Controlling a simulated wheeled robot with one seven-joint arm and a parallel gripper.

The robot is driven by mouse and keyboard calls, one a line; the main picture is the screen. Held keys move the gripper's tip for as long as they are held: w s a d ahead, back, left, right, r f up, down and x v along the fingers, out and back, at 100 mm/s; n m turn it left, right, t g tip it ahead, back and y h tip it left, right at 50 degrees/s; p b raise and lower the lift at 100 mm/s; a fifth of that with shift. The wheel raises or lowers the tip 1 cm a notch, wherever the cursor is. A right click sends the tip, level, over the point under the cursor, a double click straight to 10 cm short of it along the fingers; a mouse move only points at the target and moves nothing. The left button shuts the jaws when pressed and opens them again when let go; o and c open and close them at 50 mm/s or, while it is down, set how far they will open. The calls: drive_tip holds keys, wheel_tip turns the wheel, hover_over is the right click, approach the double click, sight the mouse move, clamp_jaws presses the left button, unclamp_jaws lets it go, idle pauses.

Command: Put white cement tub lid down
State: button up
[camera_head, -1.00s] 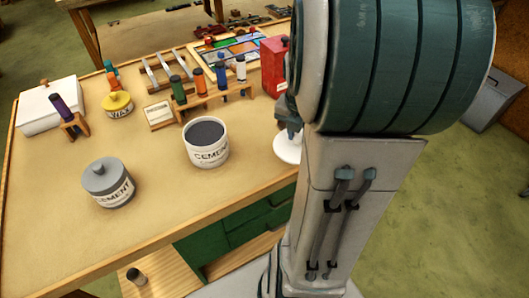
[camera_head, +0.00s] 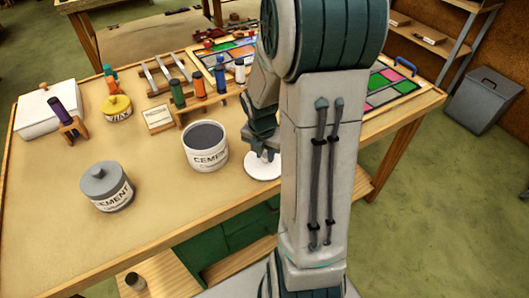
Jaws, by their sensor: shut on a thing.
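The white lid (camera_head: 262,169) is a pale disc just right of the open cement tub, low at the tabletop. I cannot tell whether it touches the table. My gripper (camera_head: 263,152) points down at the lid's top and is shut on it; the fingertips are small and partly hidden. The open white cement tub (camera_head: 206,157) stands upright, showing its dark grey contents and a CEMENT label. A second cement tub (camera_head: 106,193) with a grey lid stands to the left. My arm hides the table to the right of the white lid.
Behind the tub, a wooden rack (camera_head: 211,102) holds several coloured bottles. A yellow-lidded jar (camera_head: 117,108), a purple bottle (camera_head: 66,116) on a stand and a white box (camera_head: 46,106) are at the left. The wooden table (camera_head: 155,205) is bare between the tubs and its front edge.

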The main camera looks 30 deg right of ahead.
sight(263, 165)
drive_tip(key=shift+f, duration=0.15)
drive_tip(key=o, duration=1)
wheel_tip(263, 165, up, 12)
drive_tip(key=a+f, duration=0.1)
drive_tip(key=s+a+r+m, duration=0.1)
drive_tip(key=s+a+m, duration=0.2)
drive_tip(key=m, duration=0.5)
drive_tip(key=s+a+r+m+t, duration=0.1)
drive_tip(key=s+a+m, duration=0.3)
drive_tip(key=m, duration=0.4)
drive_tip(key=s+a+r+m+t+y+p, duration=0.1)
drive_tip(key=s+a+r+m, duration=0.2)
drive_tip(key=m, duration=0.6)
drive_tip(key=shift+s+a+r, duration=0.15)
drive_tip(key=shift+s+a, duration=0.1)
drive_tip(key=shift+s, duration=0.4)
drive_tip(key=shift+s+a+r, duration=0.1)
drive_tip(key=shift+s+a, duration=0.15)
drive_tip(key=shift+s, duration=0.35)
